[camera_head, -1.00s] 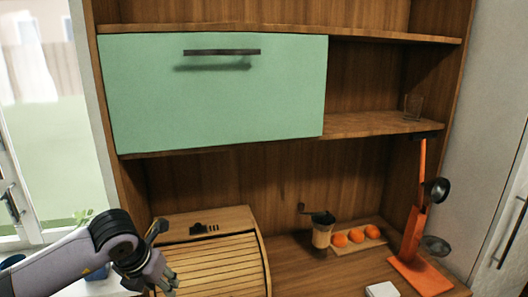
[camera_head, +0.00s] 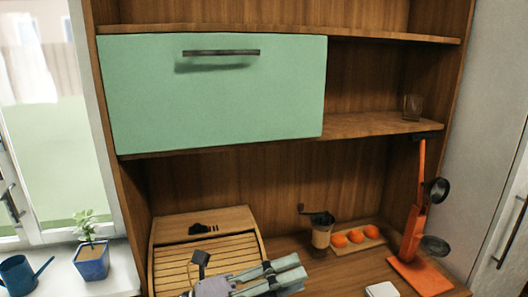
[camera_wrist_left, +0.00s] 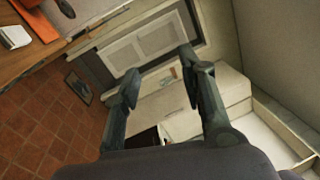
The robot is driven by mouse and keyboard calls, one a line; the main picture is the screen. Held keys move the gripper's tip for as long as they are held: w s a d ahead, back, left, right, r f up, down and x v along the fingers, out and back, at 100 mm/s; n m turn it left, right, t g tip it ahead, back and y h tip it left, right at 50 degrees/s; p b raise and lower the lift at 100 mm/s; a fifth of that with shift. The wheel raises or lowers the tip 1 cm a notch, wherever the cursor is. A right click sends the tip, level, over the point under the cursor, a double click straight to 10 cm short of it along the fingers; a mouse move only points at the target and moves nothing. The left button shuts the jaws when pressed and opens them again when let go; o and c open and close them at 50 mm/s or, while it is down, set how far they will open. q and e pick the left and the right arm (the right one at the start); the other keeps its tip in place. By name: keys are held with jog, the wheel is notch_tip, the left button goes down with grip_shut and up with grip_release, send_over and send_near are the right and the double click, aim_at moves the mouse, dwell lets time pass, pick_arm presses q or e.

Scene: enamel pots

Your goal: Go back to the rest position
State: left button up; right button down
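My left gripper (camera_head: 298,270) is low in the head view, in front of the wooden roll-top bread box (camera_head: 205,262) and the worktop, with its fingers pointing right. In the left wrist view its two dark fingers (camera_wrist_left: 158,74) are spread apart with nothing between them, so it is open and empty. Past the fingers that view shows tiled floor and pale furniture. My right gripper is not in view. The green cabinet door (camera_head: 215,92) with its dark handle is closed.
A coffee grinder (camera_head: 321,234), a board with oranges (camera_head: 356,237) and an orange utensil stand (camera_head: 413,240) are on the worktop. A glass (camera_head: 412,107) is on the shelf. A potted plant (camera_head: 91,262) and blue watering can (camera_head: 18,274) stand by the window.

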pick_arm(q)
jog(key=w+a+f+n+t+y, duration=0.1)
jog(key=w+a+n+t+y, duration=0.2)
jog(key=a+n+t+y, duration=0.6)
jog(key=w+a+n+t+y, duration=0.45)
jog(key=n+t, duration=0.25)
jog(key=n, duration=0.7)
jog(key=s+a+f+n+g+y, duration=0.25)
jog(key=a+f+n, duration=0.2)
jog(key=f, duration=0.35)
jog(key=s+a+f+n+g+y, duration=0.2)
jog(key=a+f+n+g+y, duration=0.25)
jog(key=f, duration=0.35)
jog(key=s+a+f+n+g+h, duration=0.1)
jog(key=s+a+f+g, duration=0.1)
jog(key=s+f+g, duration=1.3)
jog(key=s+f+t+b, duration=0.15)
jog(key=s+f, duration=0.25)
jog(key=f, duration=1.1)
jog(key=s+f+t+b, duration=0.15)
jog(key=s+f, duration=0.25)
jog(key=f, duration=1.2)
jog(key=s+a+f+g+b, duration=0.1)
jog(key=s+a+f, duration=0.1)
jog(key=s+f, duration=1.4)
jog(key=shift+s+a+f, duration=0.25)
jog(key=shift+a+f, duration=0.1)
